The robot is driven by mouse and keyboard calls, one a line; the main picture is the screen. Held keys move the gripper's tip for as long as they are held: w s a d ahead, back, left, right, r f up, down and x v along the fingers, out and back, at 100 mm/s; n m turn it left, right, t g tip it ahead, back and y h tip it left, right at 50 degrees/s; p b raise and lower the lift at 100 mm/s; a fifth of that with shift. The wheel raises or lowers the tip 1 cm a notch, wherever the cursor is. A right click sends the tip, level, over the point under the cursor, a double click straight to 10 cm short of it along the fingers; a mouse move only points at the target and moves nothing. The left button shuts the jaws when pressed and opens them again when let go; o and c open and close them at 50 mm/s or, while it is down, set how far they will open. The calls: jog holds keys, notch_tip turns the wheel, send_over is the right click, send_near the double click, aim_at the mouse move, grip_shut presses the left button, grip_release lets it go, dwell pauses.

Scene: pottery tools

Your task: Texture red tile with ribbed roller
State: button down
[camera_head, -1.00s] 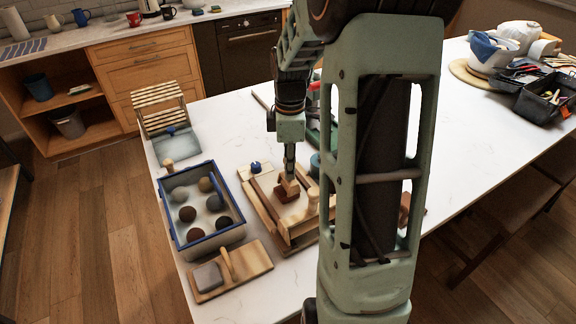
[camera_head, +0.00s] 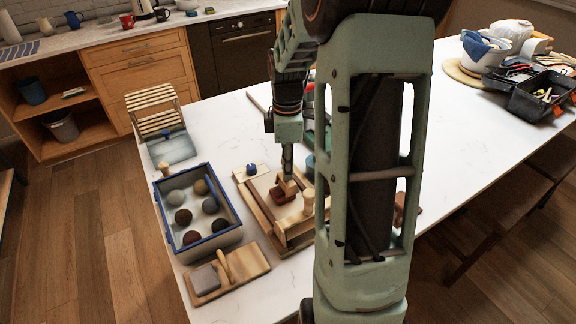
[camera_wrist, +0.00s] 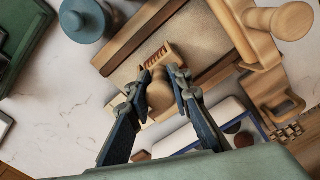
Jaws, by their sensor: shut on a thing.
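My gripper (camera_wrist: 162,75) is shut on a light wooden tool (camera_wrist: 160,95), apparently the ribbed roller. The fingers stand on either side of its rounded handle. In the head view the tool (camera_head: 289,185) is low over the red tile (camera_head: 281,197), a small red-brown block on the wooden-framed board (camera_head: 262,213). A reddish ribbed patch (camera_wrist: 154,58) shows beside the tool in the wrist view, against a pale wooden edge. I cannot tell whether the tool touches the tile, as the tool and fingers hide the contact.
A wooden post with a round knob (camera_wrist: 280,20) stands close by on the board. A blue-grey jar (camera_wrist: 86,18) is beside the board. A blue-rimmed box (camera_head: 239,225) of clay balls and a wooden board with a grey block (camera_head: 204,278) lie left. My arm hides the table's middle.

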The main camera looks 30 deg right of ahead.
jog(key=shift+s+a, duration=0.1)
jog(key=shift+a, duration=0.4)
